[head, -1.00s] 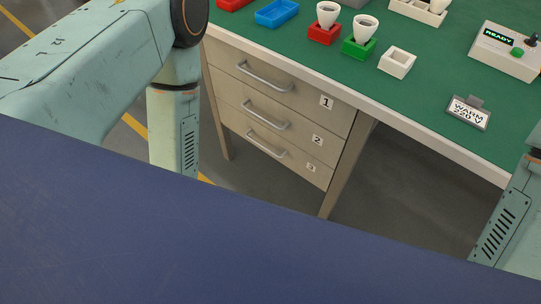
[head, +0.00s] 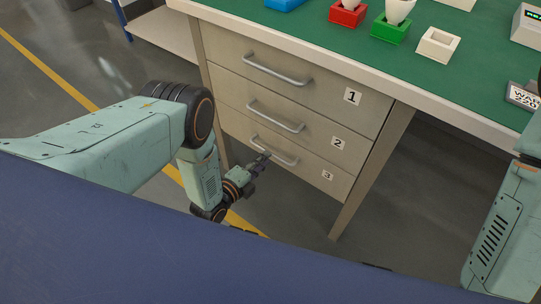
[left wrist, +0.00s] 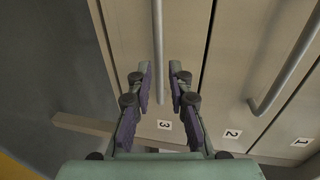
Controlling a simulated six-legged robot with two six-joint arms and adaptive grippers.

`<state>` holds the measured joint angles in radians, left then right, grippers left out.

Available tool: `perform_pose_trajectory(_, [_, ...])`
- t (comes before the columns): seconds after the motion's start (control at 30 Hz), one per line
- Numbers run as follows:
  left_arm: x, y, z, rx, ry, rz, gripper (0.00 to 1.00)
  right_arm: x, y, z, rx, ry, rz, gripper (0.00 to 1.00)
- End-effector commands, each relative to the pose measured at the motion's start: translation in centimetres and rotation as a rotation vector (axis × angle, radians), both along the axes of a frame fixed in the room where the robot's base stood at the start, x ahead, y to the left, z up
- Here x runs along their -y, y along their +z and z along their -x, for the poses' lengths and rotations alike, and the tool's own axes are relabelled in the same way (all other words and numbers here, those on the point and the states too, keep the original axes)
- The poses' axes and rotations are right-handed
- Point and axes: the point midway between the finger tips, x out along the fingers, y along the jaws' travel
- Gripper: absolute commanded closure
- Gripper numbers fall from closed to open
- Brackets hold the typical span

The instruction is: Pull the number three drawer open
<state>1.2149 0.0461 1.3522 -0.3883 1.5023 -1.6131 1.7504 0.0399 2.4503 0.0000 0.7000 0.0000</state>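The number three drawer (head: 310,176) is the lowest of three in the wooden desk and looks shut. Its front has a grey bar handle (head: 277,152) and a label "3". My left gripper (head: 264,158) is at the left part of this handle in the head view. In the left wrist view the left gripper (left wrist: 160,72) is open, and the handle (left wrist: 158,35) lines up with the gap between its fingers. I cannot tell how far the fingers reach around the bar. My right gripper is hidden; only part of its arm shows at the right edge.
Drawers 1 (head: 290,84) and 2 (head: 290,126) sit above, both shut with similar handles. The floor before the drawers is clear.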

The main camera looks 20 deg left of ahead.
Motion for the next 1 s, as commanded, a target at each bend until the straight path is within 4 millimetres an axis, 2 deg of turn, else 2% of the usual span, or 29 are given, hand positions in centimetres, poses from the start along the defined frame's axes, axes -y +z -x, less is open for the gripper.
perform_pose_trajectory(0.1, [0.7, -0.7, -1.9, 0.002, -0.001, 0.001, 0.81, 0.0, -1.3, 0.0, 0.000, 0.000, 0.000, 0.60])
perform_pose_trajectory(0.3, [1.3, -1.1, -3.8, -0.002, 0.000, 0.001, 0.81, 0.0, -2.1, 0.0, 0.000, 0.000, 0.000, 0.60])
perform_pose_trajectory(0.67, [1.2, -1.0, -4.6, -0.004, 0.002, 0.002, 0.81, 0.0, -2.2, 0.0, 0.000, 0.000, 0.000, 0.60])
perform_pose_trajectory(0.9, [1.2, -1.0, -4.5, -0.004, 0.002, 0.002, 0.99, 0.0, -2.2, 0.0, 0.000, 0.000, 0.000, 0.60])
perform_pose_trajectory(1.0, [1.2, -1.0, -4.5, -0.004, 0.002, 0.002, 1.00, 0.0, -2.2, 0.0, 0.000, 0.000, 0.000, 0.60])
